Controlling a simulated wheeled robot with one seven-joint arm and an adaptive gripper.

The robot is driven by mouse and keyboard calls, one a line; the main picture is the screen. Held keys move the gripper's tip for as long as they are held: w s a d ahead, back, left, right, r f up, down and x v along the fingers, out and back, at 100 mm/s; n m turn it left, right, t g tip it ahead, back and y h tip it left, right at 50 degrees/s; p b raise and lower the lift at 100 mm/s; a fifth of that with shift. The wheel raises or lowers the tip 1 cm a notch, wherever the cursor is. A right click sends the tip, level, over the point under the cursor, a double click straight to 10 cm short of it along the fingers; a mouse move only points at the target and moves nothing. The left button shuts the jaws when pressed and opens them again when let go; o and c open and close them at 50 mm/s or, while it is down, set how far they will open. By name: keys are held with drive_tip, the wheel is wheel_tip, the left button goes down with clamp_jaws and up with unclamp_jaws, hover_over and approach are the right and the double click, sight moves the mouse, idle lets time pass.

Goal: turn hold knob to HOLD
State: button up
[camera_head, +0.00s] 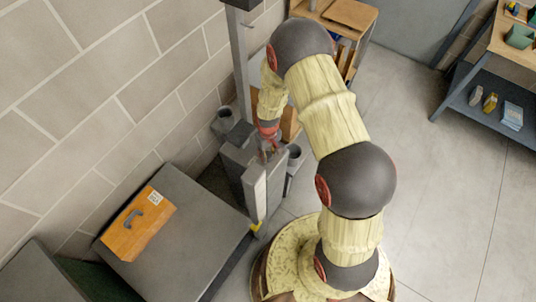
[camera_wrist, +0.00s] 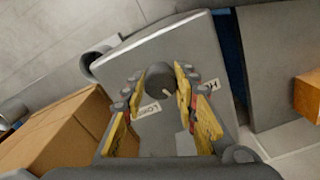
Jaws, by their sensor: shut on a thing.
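The hold knob (camera_wrist: 159,78) is a dark round knob on a grey panel (camera_wrist: 155,48) in the wrist view. My gripper (camera_wrist: 163,83) is shut on it, with a yellow-padded finger on each side. A small pale mark shows on the knob's lower right part. A white label (camera_wrist: 149,109) that seems to read "LOWER" lies at the knob's lower left. Another label (camera_wrist: 211,86), beginning with "H", lies at the right, partly hidden by a finger. In the head view my gripper (camera_head: 269,146) is at the top of the grey pedestal (camera_head: 241,160); the knob is hidden there.
A dark table (camera_head: 185,235) with an orange handled board (camera_head: 125,238) stands left of the pedestal. A grey post (camera_head: 240,65) rises behind it. A cardboard box (camera_wrist: 55,135) shows in the wrist view. A workbench (camera_head: 485,85) stands far right, with open floor before it.

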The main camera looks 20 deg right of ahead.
sight(268, 154)
drive_tip(key=shift+n, duration=2.2)
drive_tip(key=o, duration=1.2)
drive_tip(key=shift+c, duration=0.2)
wheel_tip(268, 154, up, 12)
